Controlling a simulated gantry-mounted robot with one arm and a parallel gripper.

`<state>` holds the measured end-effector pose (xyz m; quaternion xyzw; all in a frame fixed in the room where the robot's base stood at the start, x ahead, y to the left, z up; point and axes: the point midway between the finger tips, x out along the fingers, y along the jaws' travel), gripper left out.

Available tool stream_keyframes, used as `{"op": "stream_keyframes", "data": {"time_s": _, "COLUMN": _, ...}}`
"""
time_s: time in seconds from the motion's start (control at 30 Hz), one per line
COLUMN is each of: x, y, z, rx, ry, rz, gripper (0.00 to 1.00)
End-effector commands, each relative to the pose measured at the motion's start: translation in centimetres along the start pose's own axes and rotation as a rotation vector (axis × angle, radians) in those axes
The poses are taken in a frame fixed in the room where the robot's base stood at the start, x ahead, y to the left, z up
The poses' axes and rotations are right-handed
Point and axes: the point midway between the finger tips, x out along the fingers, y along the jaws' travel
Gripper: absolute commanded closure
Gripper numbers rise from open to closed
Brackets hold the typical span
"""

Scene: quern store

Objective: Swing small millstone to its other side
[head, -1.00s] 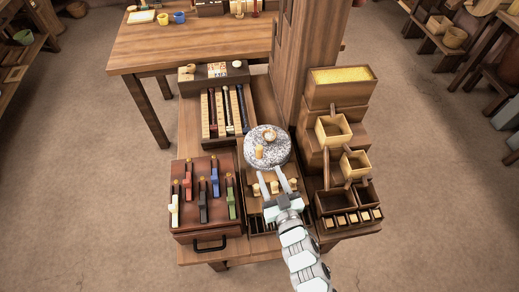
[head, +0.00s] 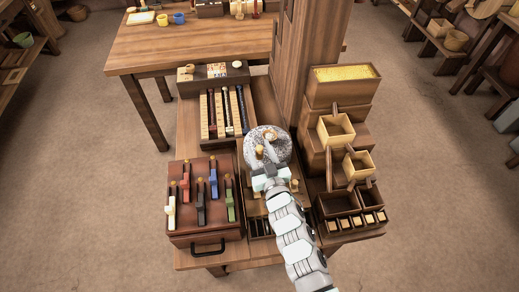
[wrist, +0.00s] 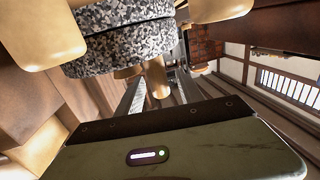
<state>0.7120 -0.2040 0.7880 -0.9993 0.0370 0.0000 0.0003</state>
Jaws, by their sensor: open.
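The small millstone (head: 281,150), a round grey speckled stone, lies on the low bench with a light wooden hub at its middle. A short wooden handle peg (head: 260,151) stands near its front-left edge. My gripper (head: 265,150) reaches over the front of the stone and hides part of it. In the wrist view the stone (wrist: 120,45) shows with a wooden peg (wrist: 157,82) between my open fingers (wrist: 158,88). There seems to be a gap on each side, and I cannot tell whether either finger touches the peg.
A lever box (head: 190,222) with coloured levers stands left of my arm. Stepped wooden bins (head: 342,97) stand close on the right, beside a tall post (head: 289,60). A slotted rack (head: 223,112) lies behind left. Light wooden pegs partly show under my wrist.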

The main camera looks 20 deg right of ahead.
Motion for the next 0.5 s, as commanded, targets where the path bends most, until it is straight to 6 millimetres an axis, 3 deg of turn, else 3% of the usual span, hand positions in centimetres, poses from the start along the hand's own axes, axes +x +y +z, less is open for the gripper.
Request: {"op": "stream_keyframes", "data": {"time_s": 0.5, "x": -0.04, "y": 0.03, "z": 0.02, "rx": -0.001, "ry": 0.0, "rz": 0.0, "gripper": 0.94}}
